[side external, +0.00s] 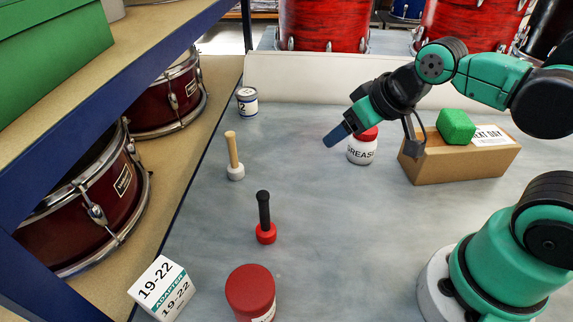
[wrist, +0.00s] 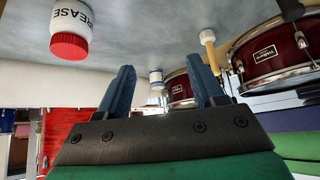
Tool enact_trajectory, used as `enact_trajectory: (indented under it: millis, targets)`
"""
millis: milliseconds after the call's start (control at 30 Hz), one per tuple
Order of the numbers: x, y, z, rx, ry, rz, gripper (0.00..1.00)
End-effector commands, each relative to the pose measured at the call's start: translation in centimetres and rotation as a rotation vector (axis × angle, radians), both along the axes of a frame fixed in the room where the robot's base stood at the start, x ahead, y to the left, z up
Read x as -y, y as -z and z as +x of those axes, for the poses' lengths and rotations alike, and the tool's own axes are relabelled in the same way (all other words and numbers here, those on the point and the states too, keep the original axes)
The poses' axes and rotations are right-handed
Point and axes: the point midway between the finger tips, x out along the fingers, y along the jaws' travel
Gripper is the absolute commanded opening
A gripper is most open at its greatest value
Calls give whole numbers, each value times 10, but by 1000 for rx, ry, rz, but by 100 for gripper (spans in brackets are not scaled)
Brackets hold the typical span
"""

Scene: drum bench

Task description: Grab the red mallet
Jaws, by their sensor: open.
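The red mallet (side external: 265,232) stands upright on the bench in the side external view, its red head down and its black handle pointing up.
A white mallet (side external: 235,171) with a tan handle stands behind the red one. A grease jar (side external: 362,148), a cardboard box (side external: 455,160) with a green block (side external: 456,126), a red-lidded jar (side external: 250,288) and an adapter box (side external: 162,288) stand around. The middle bench is clear.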

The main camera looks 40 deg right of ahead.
Motion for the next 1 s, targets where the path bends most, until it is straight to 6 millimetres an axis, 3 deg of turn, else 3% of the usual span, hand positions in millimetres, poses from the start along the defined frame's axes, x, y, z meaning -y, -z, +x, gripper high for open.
enact_trajectory:
  millis: [233,367,667,800,1000]
  targets:
    - [-2,1,1,-15,-23,6,61]
    - [-14,8,7,-79,-141,33,61]
    - [-69,31,27,-139,-756,222,61]
    - [-91,39,32,-22,-1076,324,61]
    - [-107,46,30,221,-1405,417,61]
